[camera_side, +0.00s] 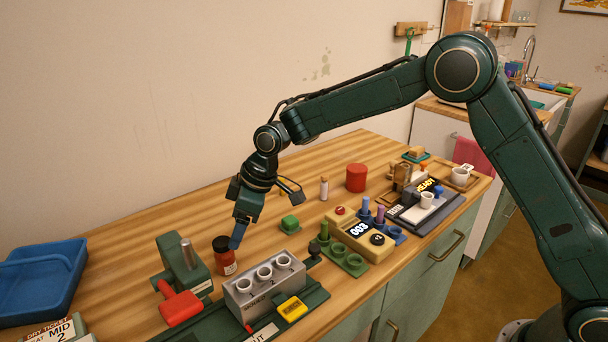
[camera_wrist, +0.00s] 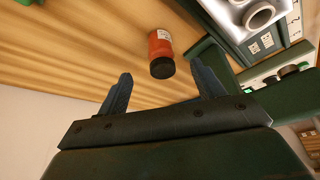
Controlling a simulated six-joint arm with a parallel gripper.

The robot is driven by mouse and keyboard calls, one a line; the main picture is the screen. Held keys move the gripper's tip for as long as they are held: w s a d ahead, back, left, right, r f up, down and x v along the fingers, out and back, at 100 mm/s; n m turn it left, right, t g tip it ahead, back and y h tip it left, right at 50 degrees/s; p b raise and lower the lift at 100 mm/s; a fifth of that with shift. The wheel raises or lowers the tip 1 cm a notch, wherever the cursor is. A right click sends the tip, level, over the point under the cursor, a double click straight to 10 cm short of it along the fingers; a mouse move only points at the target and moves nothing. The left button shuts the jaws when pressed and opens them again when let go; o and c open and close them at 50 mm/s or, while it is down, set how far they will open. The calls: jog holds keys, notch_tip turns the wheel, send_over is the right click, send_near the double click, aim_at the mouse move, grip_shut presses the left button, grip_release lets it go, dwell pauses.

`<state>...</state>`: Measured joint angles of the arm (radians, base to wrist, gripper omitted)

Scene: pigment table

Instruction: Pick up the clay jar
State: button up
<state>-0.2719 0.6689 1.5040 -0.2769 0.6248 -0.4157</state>
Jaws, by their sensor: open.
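An orange-red jar (camera_side: 224,262) with a dark lid and a pale label stands upright on the wooden table, between the green press and the grey block. It fits the clay jar, but its label is too small to read. In the wrist view the jar (camera_wrist: 160,45) shows just beyond the gap between the fingers. My gripper (camera_side: 238,238) is open and points down, close to the jar's lid in the side view. The wrist view shows both fingers (camera_wrist: 161,82) apart with nothing between them. I cannot tell whether a finger touches the jar.
A green press (camera_side: 183,265) with a red handle stands left of the jar. A grey block (camera_side: 262,290) with three round holes stands on its right. A blue tray (camera_side: 40,280) lies far left. A red cylinder (camera_side: 356,178) and a yellow meter (camera_side: 360,236) stand farther right. Bare wood lies behind the jar.

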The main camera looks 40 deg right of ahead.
aim_at(225, 257)
jog(key=shift+x, duration=2.6)
jog(key=shift+a+x, duration=0.2)
jog(key=shift+x, duration=2.35)
jog(key=shift+w, duration=0.1)
jog(key=shift+r, duration=0.1)
jog(key=c, duration=1.1)
notch_tip(225, 257, up, 20)
